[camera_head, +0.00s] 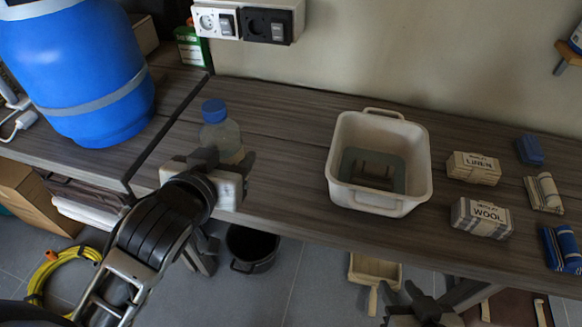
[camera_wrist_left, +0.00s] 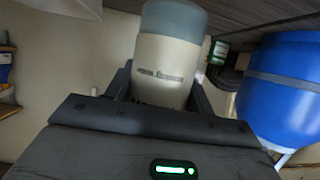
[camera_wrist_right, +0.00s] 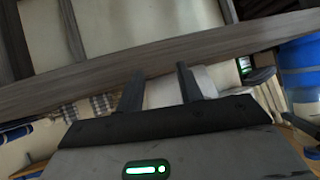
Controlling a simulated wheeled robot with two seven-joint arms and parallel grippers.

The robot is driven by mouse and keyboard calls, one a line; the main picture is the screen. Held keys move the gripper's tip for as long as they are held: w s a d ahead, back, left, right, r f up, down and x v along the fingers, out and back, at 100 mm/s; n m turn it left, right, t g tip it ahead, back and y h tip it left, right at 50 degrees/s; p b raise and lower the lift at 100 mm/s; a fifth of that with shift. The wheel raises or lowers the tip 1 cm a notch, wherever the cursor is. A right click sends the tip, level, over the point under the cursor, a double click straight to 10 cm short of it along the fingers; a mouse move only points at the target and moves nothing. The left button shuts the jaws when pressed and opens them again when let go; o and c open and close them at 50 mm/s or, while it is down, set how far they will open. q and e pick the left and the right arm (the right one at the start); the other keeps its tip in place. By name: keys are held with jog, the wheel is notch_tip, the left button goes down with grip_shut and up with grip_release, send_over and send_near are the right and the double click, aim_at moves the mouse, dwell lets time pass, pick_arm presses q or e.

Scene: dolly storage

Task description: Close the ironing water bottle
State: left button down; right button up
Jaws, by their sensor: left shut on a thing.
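The water bottle (camera_head: 220,136) is clear with a blue cap (camera_head: 214,110) on its top. It stands upright near the left end of the wooden table. I cannot tell whether the cap is tight. My left gripper (camera_head: 226,160) is shut around the lower part of the bottle and hides some of it. In the left wrist view the bottle (camera_wrist_left: 166,70) sits between both fingers (camera_wrist_left: 160,90). My right gripper (camera_head: 412,296) is low at the front, away from the bottle. In the right wrist view its fingers (camera_wrist_right: 160,88) are apart with nothing held between them.
A white tub (camera_head: 340,160) stands mid-table. Cloth bundles labelled linen (camera_head: 474,167) and wool (camera_head: 481,217), with blue rolls (camera_head: 529,150), lie right. A large blue barrel (camera_head: 75,65) stands left. A black bucket (camera_head: 252,248) is on the floor. The table's front edge lies near my right gripper.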

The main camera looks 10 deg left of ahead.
pick_arm(q)
jog(key=shift+d, duration=0.1)
pick_arm(e)
jog(key=o, duration=0.4)
jog(key=shift+w, duration=0.1)
jog(key=shift+c, duration=0.2)
pick_arm(q)
jog(key=w+d+r+m+h+b, duration=0.1)
jog(key=w+d+m+h+b, duration=0.2)
jog(key=d, duration=0.9)
jog(key=shift+w+d+g+h, duration=0.4)
jog(key=shift+w+h, duration=0.1)
jog(key=shift+w, duration=0.7)
pick_arm(e)
jog(key=shift+a+f, duration=0.25)
jog(key=shift+f, duration=0.25)
